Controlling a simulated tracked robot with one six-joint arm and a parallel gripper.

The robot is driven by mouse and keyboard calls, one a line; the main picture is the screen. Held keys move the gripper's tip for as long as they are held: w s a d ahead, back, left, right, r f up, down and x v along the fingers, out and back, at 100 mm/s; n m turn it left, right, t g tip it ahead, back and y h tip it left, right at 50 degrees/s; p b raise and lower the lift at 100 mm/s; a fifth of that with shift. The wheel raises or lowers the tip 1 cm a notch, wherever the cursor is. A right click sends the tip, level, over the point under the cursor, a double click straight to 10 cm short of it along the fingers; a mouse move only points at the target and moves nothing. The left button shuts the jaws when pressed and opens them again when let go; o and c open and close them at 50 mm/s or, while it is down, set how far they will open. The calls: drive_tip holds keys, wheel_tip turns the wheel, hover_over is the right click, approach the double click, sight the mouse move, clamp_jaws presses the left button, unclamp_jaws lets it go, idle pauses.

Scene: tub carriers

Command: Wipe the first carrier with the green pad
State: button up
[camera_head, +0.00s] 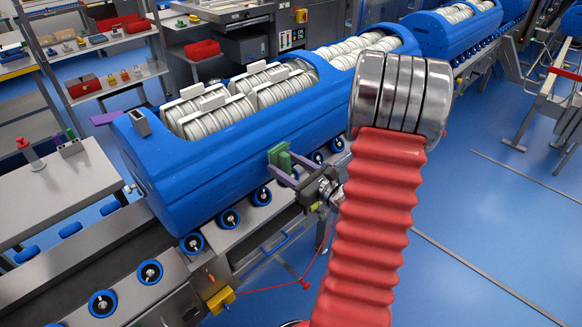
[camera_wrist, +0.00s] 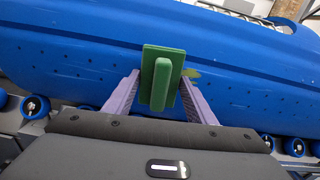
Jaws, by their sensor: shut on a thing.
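The first carrier (camera_head: 215,150) is a long blue tub with rows of white discs in it, on the roller line in the head view. Its blue side wall (camera_wrist: 70,60) fills much of the wrist view. My gripper (camera_head: 284,163) has purple fingers and is at the carrier's near side.
Blue-wheeled rollers (camera_head: 150,272) run under the carrier. Another blue carrier (camera_head: 445,35) stands farther along the line. A grey bench (camera_head: 75,195) is at left, and a shelf rack (camera_head: 110,90) with red bins stands behind. Open blue floor (camera_head: 490,230) lies at right.

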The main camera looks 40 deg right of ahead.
sight(291, 146)
drive_tip(key=shift+w, duration=0.9)
idle(0.9)
drive_tip(key=d, duration=0.3)
drive_tip(key=shift+d, duration=0.4)
idle(0.4)
drive_tip(key=shift+w+d, duration=0.15)
drive_tip(key=shift+d, duration=1.7)
drive_tip(key=shift+a, duration=1.95)
